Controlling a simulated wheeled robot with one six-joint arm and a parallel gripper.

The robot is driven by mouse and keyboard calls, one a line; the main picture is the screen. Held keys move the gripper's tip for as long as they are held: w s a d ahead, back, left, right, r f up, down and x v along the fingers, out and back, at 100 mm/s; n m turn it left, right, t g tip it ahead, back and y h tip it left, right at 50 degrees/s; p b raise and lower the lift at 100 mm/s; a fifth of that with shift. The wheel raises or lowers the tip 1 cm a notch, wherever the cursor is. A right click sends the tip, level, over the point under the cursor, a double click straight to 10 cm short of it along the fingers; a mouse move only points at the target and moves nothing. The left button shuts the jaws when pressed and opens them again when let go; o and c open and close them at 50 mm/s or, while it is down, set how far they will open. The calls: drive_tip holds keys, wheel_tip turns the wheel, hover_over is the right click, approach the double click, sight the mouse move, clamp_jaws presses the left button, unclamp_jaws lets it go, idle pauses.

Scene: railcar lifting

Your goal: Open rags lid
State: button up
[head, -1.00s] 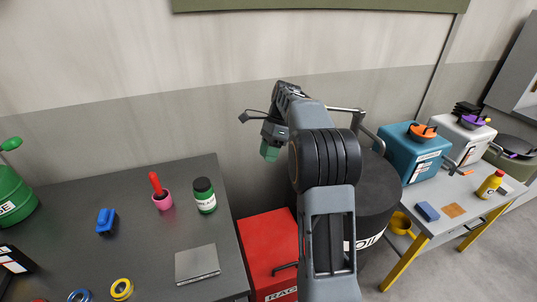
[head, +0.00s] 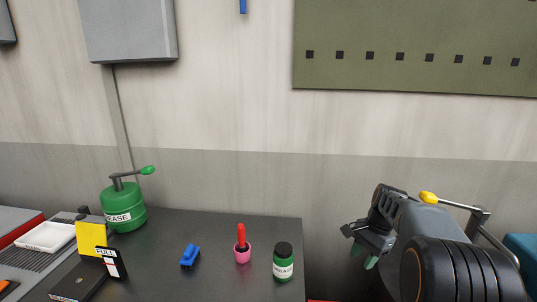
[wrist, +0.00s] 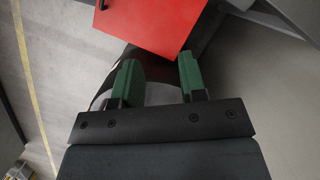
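The red rags bin (wrist: 155,25) shows in the wrist view at the top, past my fingertips, with part of a black handle (wrist: 100,4) at its upper left edge. I cannot tell from this view whether its lid is shut. In the head view only a thin red sliver may show at the bottom edge; the lid is out of that view. My gripper (wrist: 155,78) is open and empty, its two green fingers apart and pointing toward the bin without visible contact. In the head view my gripper (head: 364,257) hangs right of the dark bench, near the wall.
The dark bench (head: 200,220) holds a green grease can (head: 124,207), a blue object (head: 190,255), a pink cup (head: 242,254) with a red-handled tool and a green jar (head: 283,263). A teal box (head: 522,248) stands at the far right. A yellow floor line (wrist: 32,85) shows in the wrist view.

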drive_tip(key=s+a+r+n+t+h, duration=0.1)
drive_tip(key=s+a+n+t, duration=0.1)
drive_tip(key=s+a+n, duration=0.3)
drive_tip(key=s+a+r+n+t+h, duration=0.1)
drive_tip(key=s+a+n, duration=0.4)
drive_tip(key=s, duration=0.8)
drive_tip(key=n+t+h, duration=0.1)
drive_tip(key=n+t, duration=0.1)
drive_tip(key=shift+s+a+r+t, duration=0.15)
drive_tip(key=shift+a+r+t, duration=0.15)
drive_tip(key=shift+r, duration=0.1)
drive_tip(key=shift+d, duration=0.1)
